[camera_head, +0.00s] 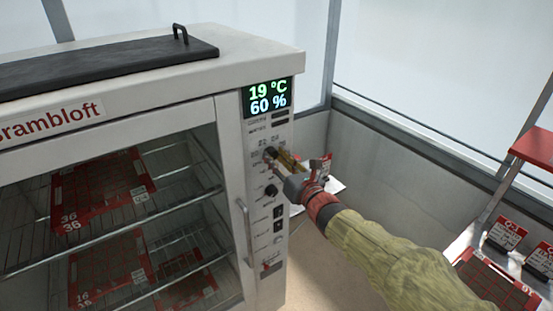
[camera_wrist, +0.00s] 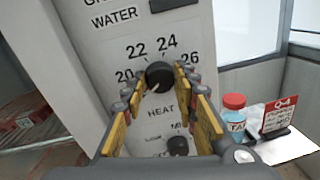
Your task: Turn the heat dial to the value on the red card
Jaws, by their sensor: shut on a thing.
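The heat dial (camera_wrist: 159,74) is a black round knob on the cabinet's control panel, above the word HEAT. Around it are the numbers 20, 22, 24 and 26. A light mark on the knob seems to point to the lower left, but it is small. My gripper (camera_head: 281,159) is at the panel, its yellow-padded fingers on either side of the dial and shut on it. In the head view the gripper partly hides the dial. A red-topped card (camera_wrist: 279,115) stands on a white surface at the right of the wrist view; its writing is too small to read surely.
The cabinet display (camera_head: 268,96) reads 19 °C and 60 %. A second black knob (camera_wrist: 178,146) sits below the heat dial. A red-capped bottle (camera_wrist: 234,115) stands beside the card. The cabinet door handle (camera_head: 243,232) is left of the panel. Red trays (camera_head: 105,185) lie on the shelves.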

